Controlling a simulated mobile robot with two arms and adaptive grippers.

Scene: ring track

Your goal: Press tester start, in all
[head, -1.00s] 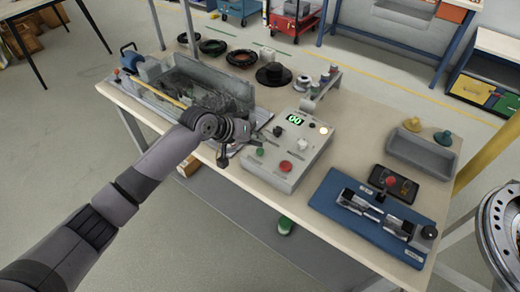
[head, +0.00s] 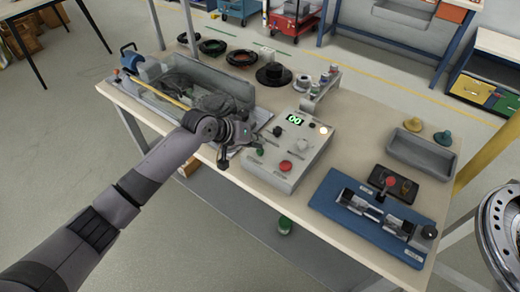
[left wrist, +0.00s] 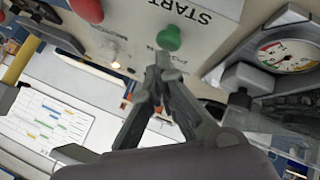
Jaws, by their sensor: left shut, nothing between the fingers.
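The tester (head: 318,150) is a grey box on the workbench with a lit green display (head: 294,119) and a red button (head: 286,166). Its green start button (head: 259,152) is at the left front of the panel. In the left wrist view the green button (left wrist: 169,38) sits beside the word START. My left gripper (left wrist: 163,68) is shut and empty, its tips just short of the green button in that view; I cannot tell whether they touch it. In the head view the left gripper (head: 250,140) is at the tester's left edge. My right gripper is not in view.
A blue fixture board (head: 325,201) and an empty grey tray (head: 421,157) stand to the right. A pressure gauge (left wrist: 286,53) shows near the gripper in the wrist view.

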